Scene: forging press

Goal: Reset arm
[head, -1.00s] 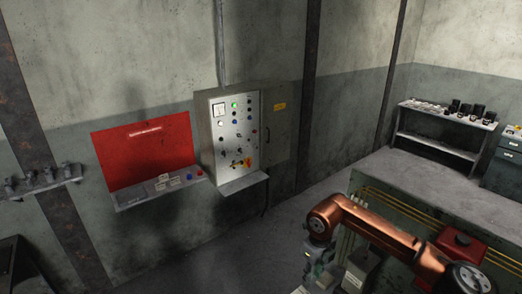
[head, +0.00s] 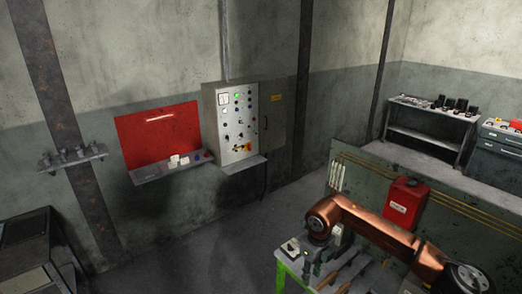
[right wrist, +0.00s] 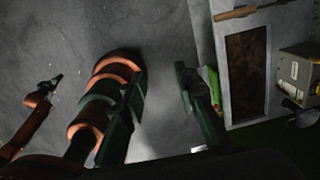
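My right arm comes in from the right in the head view, with copper-coloured links over the workbench area. Its hand hangs below the bent joint and is too small and dark there to read. In the right wrist view my right gripper (right wrist: 158,80) shows two dark green fingers standing apart, with only grey floor between them. It holds nothing. At the left of that view a thinner copper arm ends in a small dark gripper, probably my left gripper (right wrist: 50,84); its jaws are too small to read. My left arm does not show in the head view.
A control panel (head: 238,125) and a red board (head: 158,138) with a small shelf are on the wall. A red canister (head: 405,203) stands behind my right arm. A green-legged table (head: 283,268) with tools is below it. Open floor (head: 215,235) lies to the left.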

